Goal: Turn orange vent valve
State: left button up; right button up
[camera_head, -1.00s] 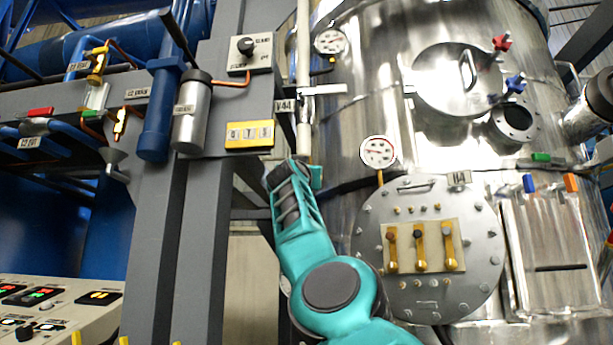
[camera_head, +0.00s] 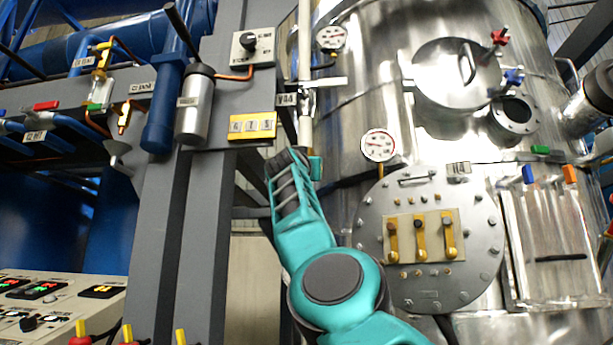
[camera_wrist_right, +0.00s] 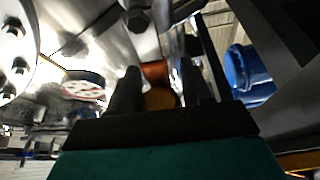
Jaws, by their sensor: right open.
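An orange-brown part (camera_wrist_right: 158,90), likely the vent valve's handle, shows between the two dark fingers of my right gripper (camera_wrist_right: 157,82) in the right wrist view. The fingers are open, one on each side of it; I cannot tell whether they touch it. In the head view my right arm reaches up to the vertical pipe (camera_head: 305,75) near the V44 label (camera_head: 286,99). My arm hides the fingers and the orange part there. My left gripper is not in view.
The steel vessel (camera_head: 375,100) with a pressure gauge (camera_head: 379,145) stands close to the right of my arm. A grey column (camera_head: 205,220) stands to the left. An orange handle (camera_head: 570,174) and a blue one (camera_head: 528,174) sit farther right.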

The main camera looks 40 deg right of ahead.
pick_arm(q)
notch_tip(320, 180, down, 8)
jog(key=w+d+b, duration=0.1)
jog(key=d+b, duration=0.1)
jog(key=b, duration=0.8)
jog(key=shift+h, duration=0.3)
pick_arm(e)
jog(key=v, duration=1.1)
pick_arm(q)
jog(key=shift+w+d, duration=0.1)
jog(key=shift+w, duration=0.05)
pick_arm(e)
jog(key=shift+d, duration=0.1)
